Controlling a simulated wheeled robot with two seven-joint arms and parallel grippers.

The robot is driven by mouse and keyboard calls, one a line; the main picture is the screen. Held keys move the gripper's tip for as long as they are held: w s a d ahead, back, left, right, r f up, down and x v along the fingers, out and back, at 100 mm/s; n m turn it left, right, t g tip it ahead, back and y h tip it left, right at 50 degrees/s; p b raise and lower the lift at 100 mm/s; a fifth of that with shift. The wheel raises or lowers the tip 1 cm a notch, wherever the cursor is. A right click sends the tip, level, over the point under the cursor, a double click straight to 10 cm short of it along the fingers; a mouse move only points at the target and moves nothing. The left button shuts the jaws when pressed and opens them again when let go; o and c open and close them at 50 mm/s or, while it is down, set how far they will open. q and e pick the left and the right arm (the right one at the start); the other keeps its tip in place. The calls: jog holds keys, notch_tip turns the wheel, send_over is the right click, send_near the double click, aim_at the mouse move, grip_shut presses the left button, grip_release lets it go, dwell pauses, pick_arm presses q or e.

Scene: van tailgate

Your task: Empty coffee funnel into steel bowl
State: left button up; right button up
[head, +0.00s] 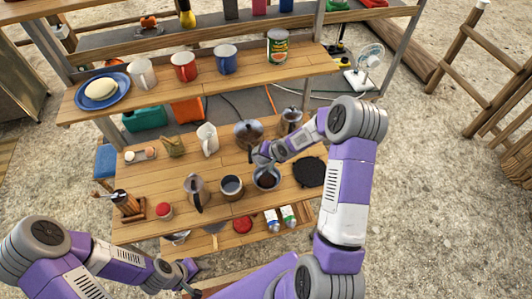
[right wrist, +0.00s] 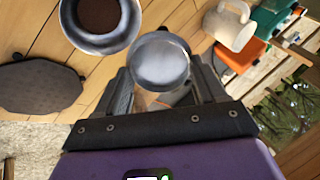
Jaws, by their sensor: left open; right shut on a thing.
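The steel bowl (head: 267,181) stands on the lower wooden shelf with dark brown matter in it; it also shows at the top of the right wrist view (right wrist: 120,42). My right gripper (head: 259,158) is just above and behind the bowl in the head view. In the right wrist view it is shut on the shiny metal coffee funnel (right wrist: 160,62). The funnel is beside the bowl's rim in that picture; whether they touch, and whether grounds are left in it, I cannot tell. My left gripper (head: 190,275) is open and empty, low at the front left.
A black round trivet (head: 309,171) lies right of the bowl. A dark-filled metal cup (head: 232,186) and a metal pot (head: 197,191) stand to its left. A steel lidded pot (head: 247,132) and a white jug (head: 208,139) are behind. The upper shelf (head: 205,82) holds mugs.

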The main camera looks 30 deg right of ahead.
jog(key=g+p, duration=0.1)
jog(key=w+r+g+p, duration=0.1)
jog(key=r+g+h+p, duration=0.1)
jog(key=g, duration=0.1)
jog(key=shift+w+a, duration=0.15)
jog(key=shift+a, duration=0.1)
jog(key=shift+w+r+g+p, duration=0.15)
jog(key=shift+r+g+p, duration=0.05)
jog(key=shift+g+p, duration=0.45)
jog(key=shift+w+r+g+h, duration=0.1)
jog(key=shift+g+h, duration=0.3)
jog(key=shift+g, duration=0.25)
